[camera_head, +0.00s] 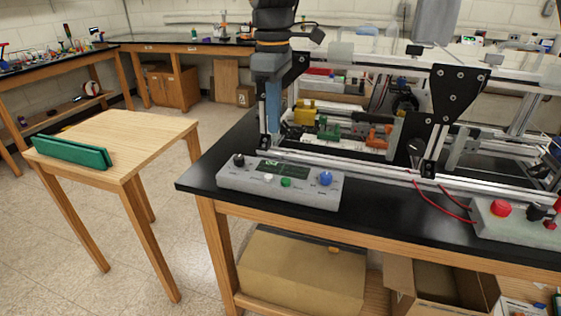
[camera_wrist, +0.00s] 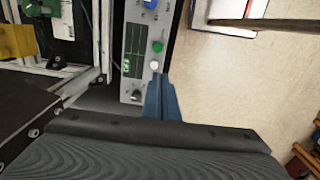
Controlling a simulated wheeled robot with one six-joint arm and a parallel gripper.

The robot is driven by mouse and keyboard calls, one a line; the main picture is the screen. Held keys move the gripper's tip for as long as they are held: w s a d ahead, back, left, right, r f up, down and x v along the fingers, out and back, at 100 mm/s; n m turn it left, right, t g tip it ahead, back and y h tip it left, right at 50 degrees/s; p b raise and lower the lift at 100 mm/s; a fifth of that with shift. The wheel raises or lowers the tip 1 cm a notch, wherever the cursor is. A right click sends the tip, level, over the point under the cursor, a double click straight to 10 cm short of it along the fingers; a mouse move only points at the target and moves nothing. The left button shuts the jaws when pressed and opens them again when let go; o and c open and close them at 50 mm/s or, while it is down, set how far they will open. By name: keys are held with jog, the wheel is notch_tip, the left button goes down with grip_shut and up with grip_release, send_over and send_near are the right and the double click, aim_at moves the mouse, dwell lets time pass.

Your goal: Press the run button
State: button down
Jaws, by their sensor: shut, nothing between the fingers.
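A grey control panel (camera_head: 235,180) sits on the front left of the black bench and has a dark display (camera_head: 283,168). A green button (camera_head: 286,182) and a white button (camera_head: 268,177) are below the display, with a black knob (camera_head: 239,160) at left and a blue knob (camera_head: 325,177) at right. I cannot read which is labelled run. My gripper (camera_head: 272,130) has blue fingers, shut and empty, above and behind the panel. In the wrist view the fingertips (camera_wrist: 158,76) appear close to the white button (camera_wrist: 155,66), with the green button (camera_wrist: 157,47) just beyond.
An aluminium extrusion frame (camera_head: 370,170) stands behind the panel, with yellow, green and orange parts inside. A second grey box with a red button (camera_head: 501,208) and red wires is at right. A wooden table (camera_head: 120,140) holding a green object (camera_head: 72,152) is at left.

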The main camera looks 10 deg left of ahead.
aim_at(282, 179)
jog(key=f+p, duration=0.1)
jog(key=f, duration=0.3)
jog(key=d+f+p, duration=0.1)
jog(key=f, duration=0.4)
jog(key=w+f+p, duration=0.1)
jog(key=f, duration=0.4)
jog(key=shift+d+p, duration=0.35)
jog(key=shift+p, duration=0.05)
